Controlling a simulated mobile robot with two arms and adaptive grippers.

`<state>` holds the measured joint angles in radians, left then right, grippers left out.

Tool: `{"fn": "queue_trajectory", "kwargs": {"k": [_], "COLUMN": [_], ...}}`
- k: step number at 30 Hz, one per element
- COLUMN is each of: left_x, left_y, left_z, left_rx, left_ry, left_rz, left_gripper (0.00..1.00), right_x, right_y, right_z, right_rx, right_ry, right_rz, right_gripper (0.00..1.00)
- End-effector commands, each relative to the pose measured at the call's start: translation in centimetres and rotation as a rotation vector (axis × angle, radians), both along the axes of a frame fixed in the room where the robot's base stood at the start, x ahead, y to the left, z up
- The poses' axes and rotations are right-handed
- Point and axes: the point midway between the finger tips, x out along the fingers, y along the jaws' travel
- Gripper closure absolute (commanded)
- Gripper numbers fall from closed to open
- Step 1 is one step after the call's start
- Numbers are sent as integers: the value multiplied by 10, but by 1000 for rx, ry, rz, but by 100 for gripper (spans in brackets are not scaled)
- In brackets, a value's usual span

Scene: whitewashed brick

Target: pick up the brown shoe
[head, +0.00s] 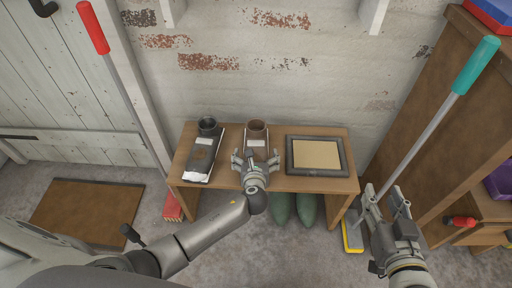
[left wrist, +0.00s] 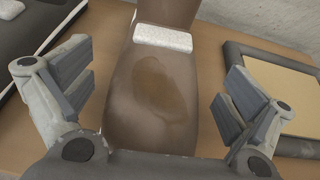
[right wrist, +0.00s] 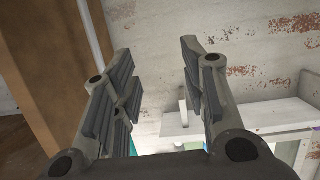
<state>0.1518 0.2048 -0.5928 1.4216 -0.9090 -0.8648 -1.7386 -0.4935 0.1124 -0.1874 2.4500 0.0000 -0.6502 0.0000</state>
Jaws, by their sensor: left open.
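The brown shoe (head: 257,130) stands on the wooden bench, between a dark shoe and a framed board. In the left wrist view the brown shoe (left wrist: 160,80) fills the middle, with a darker patch on its toe and a white strip across it. My left gripper (head: 256,157) is over its front part. The open fingers of my left gripper (left wrist: 152,92) lie on either side of the shoe, with gaps visible. My right gripper (head: 387,200) is open and empty, off to the right of the bench; in the right wrist view its fingers (right wrist: 160,80) are apart.
The bench (head: 310,184) also holds a dark shoe (head: 202,150) on the left and a framed board (head: 316,155) on the right. Green boots (head: 283,207) stand beneath. A red-handled broom (head: 120,75) and a teal-handled broom (head: 440,125) lean at the sides.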

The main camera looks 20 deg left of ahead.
Motion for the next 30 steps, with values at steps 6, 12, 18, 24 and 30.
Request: {"fn": "queue_trajectory", "kwargs": {"k": [6,12,18,24,30], "left_x": [12,17,17,17,16], "left_y": [4,6,6,6,6], "left_z": [-7,-7,-7,-7,-8], "left_rx": [0,-1,-1,0,0], "left_ry": [1,1,1,1,1], "left_rz": [1,0,0,0,0], "left_gripper": [0,0,0,23,49], "right_x": [9,11,11,11,11], "right_y": [7,9,9,9,9], "right_z": [27,39,40,40,39], "right_rx": [38,53,54,52,52], "right_ry": [-152,-210,-212,-212,-212], "right_rz": [9,14,14,14,14], "right_gripper": [60,60,60,60,60]}}
